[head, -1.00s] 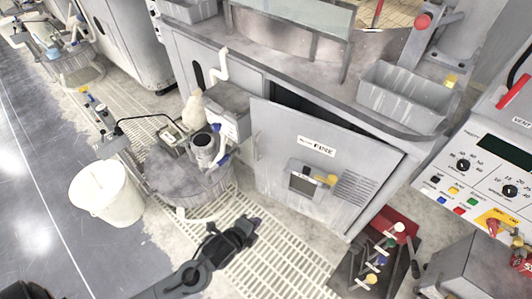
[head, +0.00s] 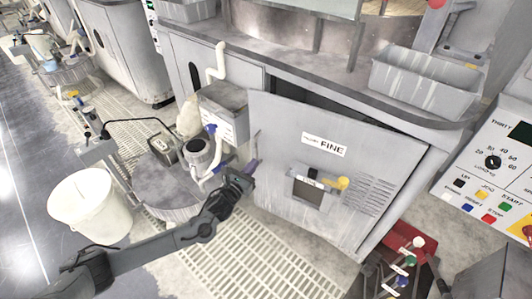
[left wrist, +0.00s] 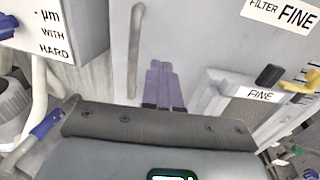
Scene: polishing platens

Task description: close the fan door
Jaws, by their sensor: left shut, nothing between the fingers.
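The grey door (head: 280,125) with a FINE label (head: 324,146) and vent slots hangs ajar on the front of the grey cabinet. A dark gap shows along its top edge. In the left wrist view the door (left wrist: 195,35) fills the upper middle, with a thin vertical handle (left wrist: 135,50) near its left edge. My left gripper (head: 251,167) is at the door's left edge, its purple fingers shut and empty. In the left wrist view the fingers (left wrist: 158,66) are in front of the door face, right of the handle; I cannot tell if they touch. My right gripper is not in view.
A round grey drum (head: 165,185) with a pump and hoses stands left of the door, beside a white bucket (head: 90,212). A red box (head: 405,236) with coloured knobs is at lower right. Pale floor grating (head: 250,255) lies clear below the door.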

